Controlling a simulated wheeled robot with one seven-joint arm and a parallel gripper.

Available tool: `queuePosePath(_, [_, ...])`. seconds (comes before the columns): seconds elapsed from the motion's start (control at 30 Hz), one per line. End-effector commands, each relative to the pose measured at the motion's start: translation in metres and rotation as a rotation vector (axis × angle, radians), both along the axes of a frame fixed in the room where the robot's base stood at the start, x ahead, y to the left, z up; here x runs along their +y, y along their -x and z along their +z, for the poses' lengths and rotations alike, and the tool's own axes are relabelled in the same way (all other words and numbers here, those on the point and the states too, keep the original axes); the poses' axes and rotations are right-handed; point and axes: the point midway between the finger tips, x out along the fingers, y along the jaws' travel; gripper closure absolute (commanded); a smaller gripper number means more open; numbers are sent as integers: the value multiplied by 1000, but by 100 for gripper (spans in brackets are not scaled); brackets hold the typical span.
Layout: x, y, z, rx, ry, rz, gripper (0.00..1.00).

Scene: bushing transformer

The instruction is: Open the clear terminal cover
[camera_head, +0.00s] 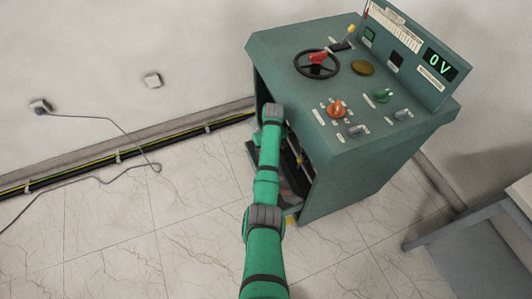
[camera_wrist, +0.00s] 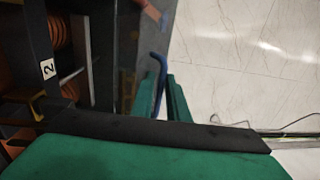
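The teal transformer cabinet (camera_head: 345,190) has an open side facing my arm. In the head view my arm reaches to this opening and its end is largely hidden there. In the wrist view my gripper (camera_wrist: 162,97) has green fingers on either side of a thin blue handle (camera_wrist: 155,58). I cannot tell whether the fingers press on it. A dim see-through pane, apparently the clear terminal cover (camera_wrist: 127,62), stands nearly edge-on left of the handle. Left of it are an orange ribbed bushing (camera_wrist: 62,42) and a label marked 2 (camera_wrist: 48,68).
The cabinet top carries a black handwheel (camera_head: 317,64), knobs and a display reading 0 V (camera_head: 440,64). A grey table (camera_head: 470,225) stands at the right. A cable (camera_head: 110,122) lies at the left by the wall. The tiled floor (camera_head: 150,235) in front is clear.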

Motion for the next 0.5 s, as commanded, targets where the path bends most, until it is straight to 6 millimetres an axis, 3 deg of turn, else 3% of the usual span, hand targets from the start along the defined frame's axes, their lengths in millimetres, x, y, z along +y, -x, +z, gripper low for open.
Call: queuePosePath(0.5, [-4,-2,-1,-9,6,-5,74])
